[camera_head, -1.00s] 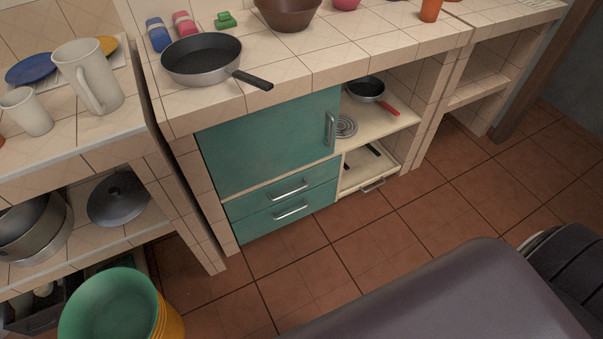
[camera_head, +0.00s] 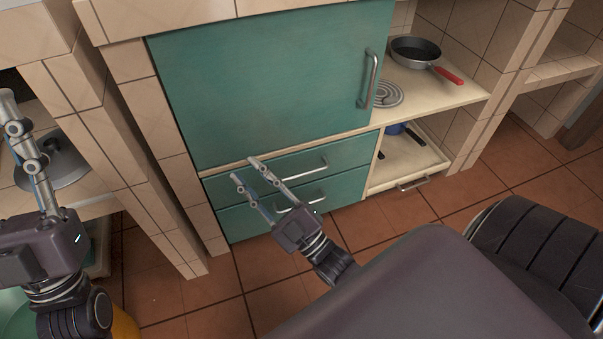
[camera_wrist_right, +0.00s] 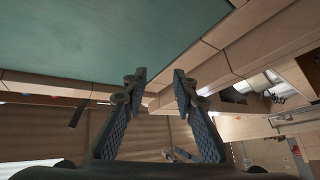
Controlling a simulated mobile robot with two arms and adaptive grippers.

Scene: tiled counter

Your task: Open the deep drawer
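Two teal drawers sit one above the other under a large teal door. The upper drawer (camera_head: 345,153) and its metal bar handle (camera_head: 305,172) show in the head view. The lower drawer (camera_head: 345,187) has a similar handle (camera_head: 300,203), partly behind my right gripper. Both drawers look shut. My right gripper (camera_head: 246,169) is open and empty in front of the drawers' left part, left of the handles. Its parted fingers also show in the right wrist view (camera_wrist_right: 158,78). My left gripper (camera_head: 10,95) is at the left edge; its finger opening cannot be made out.
The teal door (camera_head: 270,80) has a vertical handle (camera_head: 369,80). To its right are open shelves with a red-handled pan (camera_head: 415,50) and a low pull-out tray (camera_head: 410,165). A grey lid (camera_head: 55,160) lies on the left shelf. Tiled floor is free in front.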

